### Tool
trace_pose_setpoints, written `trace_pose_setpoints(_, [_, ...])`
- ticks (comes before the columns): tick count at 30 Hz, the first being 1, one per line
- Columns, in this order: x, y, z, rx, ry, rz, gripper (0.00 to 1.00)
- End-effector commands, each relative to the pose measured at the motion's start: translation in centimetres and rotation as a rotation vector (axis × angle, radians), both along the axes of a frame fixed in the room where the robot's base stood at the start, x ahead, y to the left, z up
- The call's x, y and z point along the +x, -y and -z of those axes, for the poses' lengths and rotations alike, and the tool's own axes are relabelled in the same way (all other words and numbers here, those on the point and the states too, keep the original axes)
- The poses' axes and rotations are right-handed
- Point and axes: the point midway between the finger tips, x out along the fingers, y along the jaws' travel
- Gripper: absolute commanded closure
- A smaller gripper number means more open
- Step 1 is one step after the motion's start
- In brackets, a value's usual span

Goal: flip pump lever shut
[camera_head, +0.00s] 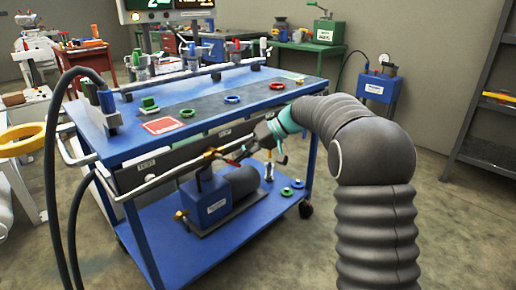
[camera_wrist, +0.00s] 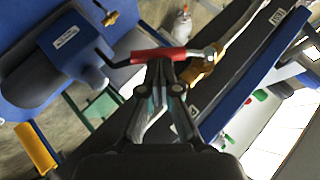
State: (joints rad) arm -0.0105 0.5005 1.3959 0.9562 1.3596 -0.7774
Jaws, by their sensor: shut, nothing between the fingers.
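The pump lever has a red handle (camera_wrist: 147,55), lying roughly level across the wrist view. Its metal end meets the brass valve (camera_wrist: 203,68) on the pale pipe; the valve also shows in the head view (camera_head: 211,154). My gripper (camera_wrist: 160,64) is shut and empty, its fingertips at the middle of the red handle. They overlap it in the picture; I cannot tell whether they touch. In the head view my gripper (camera_head: 248,147) is beside the cart's front edge, partly hiding the lever. The blue pump (camera_head: 208,203) sits below on the lower shelf.
The blue cart's top (camera_head: 205,118) carries coloured rings and a red-framed plate (camera_head: 163,126). Black hoses (camera_head: 52,180) hang at its left. My grey arm fills the right foreground. Floor right of the cart is clear up to a dark rack (camera_head: 490,155).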

Motion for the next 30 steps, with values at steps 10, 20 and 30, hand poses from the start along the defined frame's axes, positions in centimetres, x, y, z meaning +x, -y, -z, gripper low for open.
trace_pose_setpoints(10, [-0.5, -0.5, 2.5, 0.242, -0.23, 0.001, 1.0])
trace_pose_setpoints(20, [-1.3, -1.3, 4.0, 0.332, -0.313, 0.001, 1.0])
trace_pose_setpoints(30, [-1.9, -2.0, 4.6, 0.331, -0.311, 0.002, 1.0])
